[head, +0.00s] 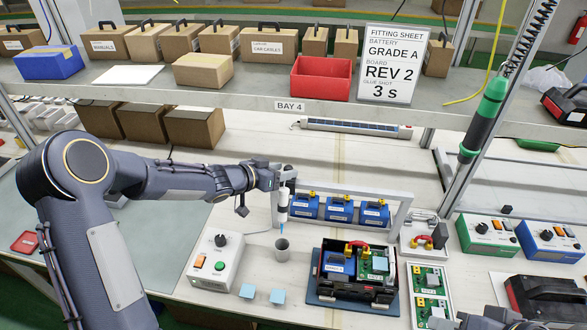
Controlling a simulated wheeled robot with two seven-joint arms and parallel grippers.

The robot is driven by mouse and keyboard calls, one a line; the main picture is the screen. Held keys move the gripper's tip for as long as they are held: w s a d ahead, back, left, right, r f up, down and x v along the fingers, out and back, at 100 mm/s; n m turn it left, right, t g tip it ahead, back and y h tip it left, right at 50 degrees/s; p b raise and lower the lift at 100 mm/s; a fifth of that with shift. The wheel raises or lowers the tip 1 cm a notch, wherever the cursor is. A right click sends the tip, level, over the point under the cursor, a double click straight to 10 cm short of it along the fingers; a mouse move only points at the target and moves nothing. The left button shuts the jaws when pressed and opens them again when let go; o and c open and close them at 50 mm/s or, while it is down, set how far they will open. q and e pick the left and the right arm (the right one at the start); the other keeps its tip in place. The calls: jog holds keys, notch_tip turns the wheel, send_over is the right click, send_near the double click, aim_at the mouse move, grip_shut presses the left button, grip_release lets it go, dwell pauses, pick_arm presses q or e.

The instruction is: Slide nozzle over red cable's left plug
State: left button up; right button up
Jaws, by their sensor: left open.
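A white dispenser with a blue nozzle (282,226) hangs upright, tip down, above a small grey cup (282,248). My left gripper (283,184) is open at the dispenser's upper part; whether its fingers touch it I cannot tell. A red cable (357,244) arches over the contents of an open black case (326,292), between a blue battery and a green board. Its plugs are too small to make out clearly. Another red curved piece (439,239) lies on a white tray to the right. Part of my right gripper (484,321) shows at the bottom edge; its fingers are unclear.
A grey frame (404,212) stands behind the case with several blue batteries. A green tool (484,118) hangs at upper right.

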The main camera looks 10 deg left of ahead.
pick_arm(q)
jog(key=shift+x, duration=2.35)
jog(key=shift+c, duration=0.2)
grip_shut()
